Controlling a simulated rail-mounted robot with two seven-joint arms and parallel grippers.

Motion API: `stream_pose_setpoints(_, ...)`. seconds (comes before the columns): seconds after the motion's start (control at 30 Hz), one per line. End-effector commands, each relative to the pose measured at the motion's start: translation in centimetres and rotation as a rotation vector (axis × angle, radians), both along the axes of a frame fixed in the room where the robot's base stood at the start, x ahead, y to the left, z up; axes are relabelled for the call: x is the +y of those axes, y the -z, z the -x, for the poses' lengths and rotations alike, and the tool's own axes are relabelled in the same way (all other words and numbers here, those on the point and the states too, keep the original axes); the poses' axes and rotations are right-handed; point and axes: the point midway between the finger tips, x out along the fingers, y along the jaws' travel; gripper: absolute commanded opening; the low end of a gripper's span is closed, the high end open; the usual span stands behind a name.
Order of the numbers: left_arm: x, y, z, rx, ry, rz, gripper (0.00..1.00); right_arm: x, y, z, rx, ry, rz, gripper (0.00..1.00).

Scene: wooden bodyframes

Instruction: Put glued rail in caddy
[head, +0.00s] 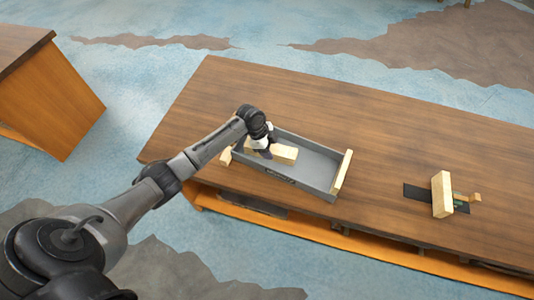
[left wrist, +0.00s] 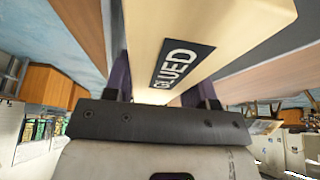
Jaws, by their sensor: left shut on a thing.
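The caddy is a grey open tray (head: 318,193) with wooden end pieces, lying on the brown table. A pale wooden rail (head: 284,154) is at the caddy's left part, under my left gripper (head: 265,150). In the left wrist view the rail (left wrist: 225,25) carries a dark label reading "GLUED" and sits between the fingers of my left gripper (left wrist: 165,95). My left gripper is shut on this rail. Whether the rail touches the caddy floor cannot be told. My right gripper is in neither view.
On the right of the table (head: 370,115), a wooden block (head: 442,194) stands on a dark mat (head: 415,193) with a small wooden and green piece beside it. The table behind the caddy is clear. Another wooden cabinet (head: 55,100) stands at the far left.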

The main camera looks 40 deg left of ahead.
Motion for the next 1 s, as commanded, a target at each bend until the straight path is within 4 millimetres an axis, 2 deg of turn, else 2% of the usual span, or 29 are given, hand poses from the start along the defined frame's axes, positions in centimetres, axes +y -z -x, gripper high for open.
stream_pose_setpoints(0.1,0.8,0.4,0.2,-0.001,-0.003,0.0,0.18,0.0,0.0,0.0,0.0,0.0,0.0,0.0)
stream_pose_setpoints(0.3,1.0,1.0,0.3,-0.001,-0.001,0.002,0.18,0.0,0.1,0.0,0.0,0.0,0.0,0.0)
stream_pose_setpoints(0.6,0.9,4.4,0.3,0.0,-0.002,0.002,0.18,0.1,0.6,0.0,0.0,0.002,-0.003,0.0)
stream_pose_setpoints(1.0,1.0,4.9,0.3,-0.002,-0.002,0.0,0.18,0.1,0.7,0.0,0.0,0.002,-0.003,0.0)
